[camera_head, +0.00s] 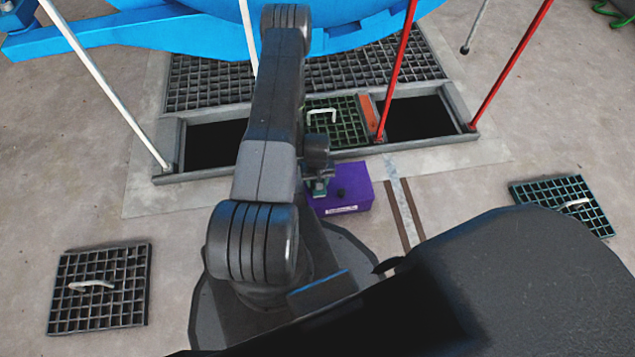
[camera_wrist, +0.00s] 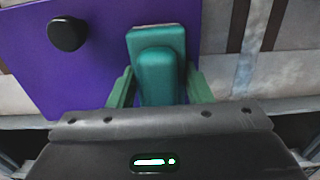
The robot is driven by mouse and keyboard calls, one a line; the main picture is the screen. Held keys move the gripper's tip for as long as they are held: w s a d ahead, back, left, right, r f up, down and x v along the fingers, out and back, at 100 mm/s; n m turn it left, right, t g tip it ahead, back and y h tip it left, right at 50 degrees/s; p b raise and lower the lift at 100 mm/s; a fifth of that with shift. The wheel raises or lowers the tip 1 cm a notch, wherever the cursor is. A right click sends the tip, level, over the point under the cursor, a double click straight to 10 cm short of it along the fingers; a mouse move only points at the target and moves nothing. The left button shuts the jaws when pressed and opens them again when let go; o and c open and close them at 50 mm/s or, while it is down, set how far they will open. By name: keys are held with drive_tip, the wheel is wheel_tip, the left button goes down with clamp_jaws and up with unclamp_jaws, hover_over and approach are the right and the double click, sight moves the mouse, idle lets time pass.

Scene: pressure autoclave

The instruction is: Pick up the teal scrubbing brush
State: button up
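The teal scrubbing brush (camera_wrist: 160,65) shows in the wrist view as a block with a rounded raised part, over the purple box. My gripper (camera_wrist: 160,85) has its two green fingers on either side of the brush, very close to its sides. I cannot tell whether they press on it. In the head view my gripper (camera_head: 319,187) is low at the left part of the purple box (camera_head: 347,194), and the brush is largely hidden there by my arm. Whether the brush rests on the box or is just above it is not clear.
A black knob (camera_wrist: 67,33) stands on the purple box. Behind it are open dark pits (camera_head: 418,118) with a green grate (camera_head: 340,122) between them, red poles and a blue structure (camera_head: 190,30). Loose grates (camera_head: 100,288) (camera_head: 565,205) lie on the floor at left and right.

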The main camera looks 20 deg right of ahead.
drive_tip(key=c, duration=0.3)
drive_tip(key=shift+r, duration=0.15)
wheel_tip(320, 180, up, 10)
drive_tip(key=p, duration=0.3)
